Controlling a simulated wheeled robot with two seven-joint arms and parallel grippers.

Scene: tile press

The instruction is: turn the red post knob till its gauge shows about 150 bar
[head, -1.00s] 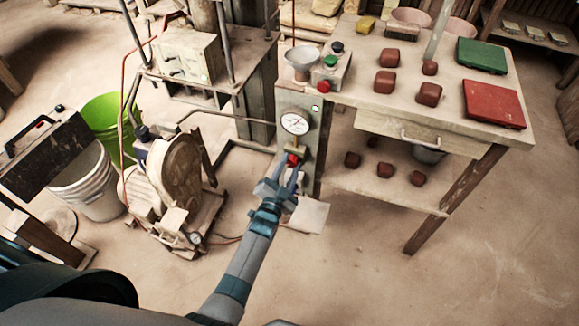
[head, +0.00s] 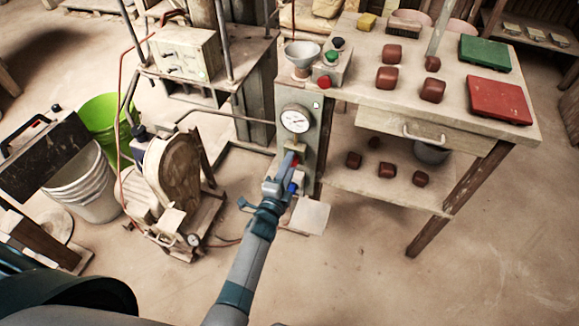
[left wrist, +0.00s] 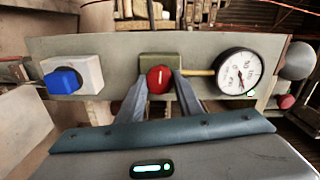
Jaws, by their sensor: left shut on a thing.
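The red post knob (left wrist: 160,78) sits on the post, with a pale line on its face. My left gripper (left wrist: 161,88) is shut on the red knob, one finger on each side of it. In the head view my left gripper (head: 285,178) reaches the post just below the gauge and mostly hides the knob. The round white gauge (head: 295,119) is above the knob, and it also shows at the right in the left wrist view (left wrist: 238,73). Its dark needle shows, but the numbers are too small to read surely. My right gripper is not in view.
A blue knob on a white block (left wrist: 65,80) sits on the same post. A work table (head: 450,117) with reddish lumps and red and green boards stands to the right. A pump (head: 172,175) and buckets (head: 90,187) stand to the left. Floor at front right is clear.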

